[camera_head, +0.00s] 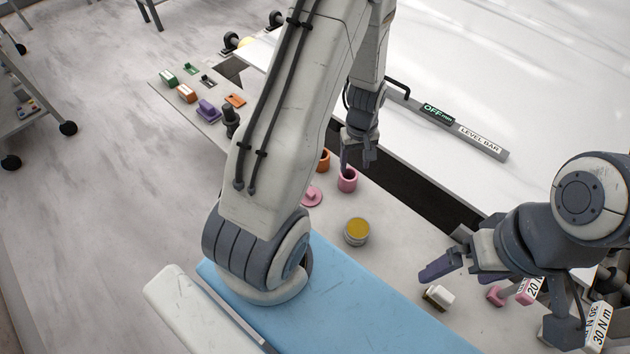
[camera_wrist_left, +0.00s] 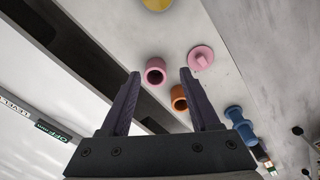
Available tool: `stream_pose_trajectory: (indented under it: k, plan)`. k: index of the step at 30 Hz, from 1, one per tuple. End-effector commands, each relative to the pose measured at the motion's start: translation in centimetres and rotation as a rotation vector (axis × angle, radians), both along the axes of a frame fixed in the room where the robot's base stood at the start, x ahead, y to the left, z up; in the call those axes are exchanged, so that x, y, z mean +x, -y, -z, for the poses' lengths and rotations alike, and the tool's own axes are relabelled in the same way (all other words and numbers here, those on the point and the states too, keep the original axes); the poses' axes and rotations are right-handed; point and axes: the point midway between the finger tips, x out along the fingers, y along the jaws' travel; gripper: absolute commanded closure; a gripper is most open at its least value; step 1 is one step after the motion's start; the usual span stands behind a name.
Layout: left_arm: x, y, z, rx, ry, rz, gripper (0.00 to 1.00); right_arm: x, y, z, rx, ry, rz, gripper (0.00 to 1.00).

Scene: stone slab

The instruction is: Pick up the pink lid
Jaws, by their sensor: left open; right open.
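The pink lid (camera_head: 311,197), a flat disc with a raised knob, lies on the grey slab beside my left arm's large link in the head view, partly covered by it. It also shows in the left wrist view (camera_wrist_left: 202,57), beyond the right fingertip and clear of it. My left gripper (camera_head: 357,160) is open and empty above the slab, near the pink cup (camera_head: 347,181). In the left wrist view the left gripper (camera_wrist_left: 160,75) has its fingers wide apart. My right gripper (camera_head: 440,275) is open at the lower right, far from the lid.
An orange cup (camera_head: 323,160) stands beside the pink cup. A yellow-topped can (camera_head: 357,231) stands nearer. Small coloured pieces, including a purple one (camera_head: 208,111), lie at the slab's left end. A level bar (camera_head: 457,128) lies on the white surface beyond a dark gap.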

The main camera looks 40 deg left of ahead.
Motion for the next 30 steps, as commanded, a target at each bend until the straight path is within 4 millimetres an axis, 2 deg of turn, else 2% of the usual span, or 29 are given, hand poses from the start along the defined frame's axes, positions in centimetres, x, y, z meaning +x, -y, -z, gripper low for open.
stream_pose_trajectory:
  k: [1, 3, 6, 9, 12, 17, 19, 26, 30]
  plan:
    - [-0.5, -2.9, 1.3, -0.002, -0.017, -0.131, 0.38, 0.0, 0.0, -1.6, 0.0, 0.0, 0.0, 0.0]
    - [-1.2, -5.8, 3.5, -0.002, -0.02, -0.28, 0.38, 0.0, 0.0, -2.4, 0.0, 0.0, 0.0, 0.0]
    - [-2.5, -8.8, 6.1, -0.002, -0.023, -0.443, 0.38, 0.0, 0.0, -3.3, 0.0, 0.0, -0.001, 0.0]
    - [-3.5, -10.6, 7.8, -0.003, -0.022, -0.545, 0.38, 0.0, 0.0, -3.7, 0.0, 0.0, -0.001, 0.0]
    - [-4.0, -11.4, 9.1, -0.001, -0.022, -0.596, 0.38, 0.0, 0.0, -3.7, 0.0, 0.0, -0.001, 0.0]
    - [-4.2, -11.5, 11.9, -0.002, -0.023, -0.607, 0.38, 0.0, 0.0, -3.1, -0.001, -0.001, 0.0, 0.0]
    - [-4.2, -11.5, 13.2, -0.001, -0.021, -0.606, 0.38, 0.0, 0.0, -1.9, 0.0, 0.0, 0.001, 0.0]
    - [-4.1, -11.5, 14.5, -0.002, -0.02, -0.605, 0.38, 0.0, 0.0, -0.9, -0.001, -0.001, 0.004, 0.0]
    - [-4.2, -11.5, 15.7, -0.002, -0.021, -0.603, 0.38, 0.0, 0.0, 0.5, 0.0, 0.0, 0.005, 0.0]
